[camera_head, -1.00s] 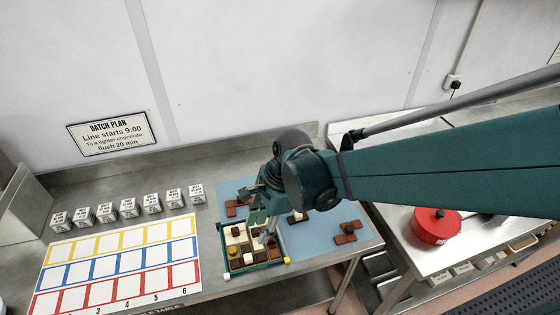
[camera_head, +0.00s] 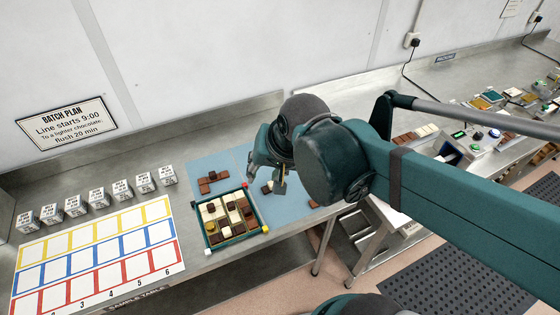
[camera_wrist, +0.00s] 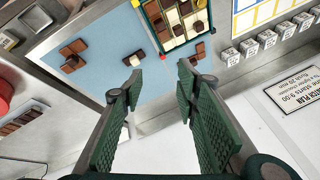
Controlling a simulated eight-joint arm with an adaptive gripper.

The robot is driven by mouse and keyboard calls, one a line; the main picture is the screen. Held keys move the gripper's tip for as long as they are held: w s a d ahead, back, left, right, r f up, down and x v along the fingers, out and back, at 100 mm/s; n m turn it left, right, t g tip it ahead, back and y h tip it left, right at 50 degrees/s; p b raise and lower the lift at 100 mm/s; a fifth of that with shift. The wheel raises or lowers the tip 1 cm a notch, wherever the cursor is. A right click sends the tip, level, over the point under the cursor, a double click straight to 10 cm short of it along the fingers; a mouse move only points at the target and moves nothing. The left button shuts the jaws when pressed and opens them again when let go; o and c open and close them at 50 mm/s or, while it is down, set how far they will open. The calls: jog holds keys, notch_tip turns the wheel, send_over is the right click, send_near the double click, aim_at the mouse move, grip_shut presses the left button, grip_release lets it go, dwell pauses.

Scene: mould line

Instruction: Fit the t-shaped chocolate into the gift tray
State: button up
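The gift tray (camera_head: 249,236) is a dark green-rimmed square tray with coloured corners, on the table's blue mat; it also shows at the top of the wrist view (camera_wrist: 160,42). Brown and cream chocolates fill much of it; I cannot make out their separate outlines. My gripper (camera_head: 275,183) is to the right of the tray, over the mat. In the wrist view its two green fingers (camera_wrist: 160,72) are wide apart with nothing between them. A brown chocolate (camera_wrist: 72,54) of stepped or T-like outline lies on the mat, away from the tray. I cannot tell which piece is the t-shaped one.
Another brown chocolate (camera_head: 212,181) lies behind the tray. A small brown-and-cream piece (camera_wrist: 132,58) lies near one fingertip. White labelled cubes (camera_head: 98,199) and a coloured grid sheet (camera_head: 97,257) are on the left. A batch plan sign (camera_head: 66,122) hangs on the wall.

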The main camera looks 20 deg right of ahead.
jog(key=d+r+n, duration=0.1)
jog(key=s+d+r+n+t, duration=0.1)
jog(key=n, duration=0.1)
jog(key=s+d+r+n+t+h, duration=0.1)
jog(key=n, duration=0.1)
jog(key=shift+d+r, duration=0.3)
jog(key=shift+r, duration=0.1)
notch_tip(320, 180, down, 6)
jog(key=b, duration=0.6)
jog(key=shift+f, duration=0.2)
dwell(1.0)
